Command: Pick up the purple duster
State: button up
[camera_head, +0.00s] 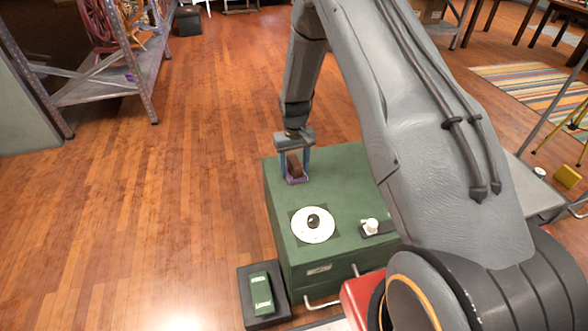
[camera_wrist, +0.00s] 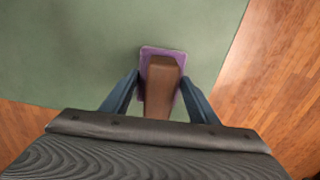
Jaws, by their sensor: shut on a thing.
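The purple duster (camera_head: 297,180) has a purple base and a brown block-like top. It is at the far left part of the green cabinet's top (camera_head: 340,166). My gripper (camera_head: 295,163) points down over it, with a blue finger on each side. In the wrist view the duster (camera_wrist: 146,62) shows its purple edge around the brown top (camera_wrist: 162,78), between the two fingers of my gripper (camera_wrist: 160,100). The gripper is shut on the duster. I cannot tell whether the duster touches the cabinet top or is just above it.
A white disc (camera_head: 313,232) with a black knob lies on the cabinet top, and a small white knob (camera_head: 371,226) is to its right. A dark box with a green block (camera_head: 261,290) stands at the cabinet's front left. Wooden floor (camera_head: 180,200) is free to the left.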

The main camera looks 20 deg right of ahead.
aim_at(294, 160)
notch_tip(294, 160, up, 10)
jog(key=shift+p, duration=0.65)
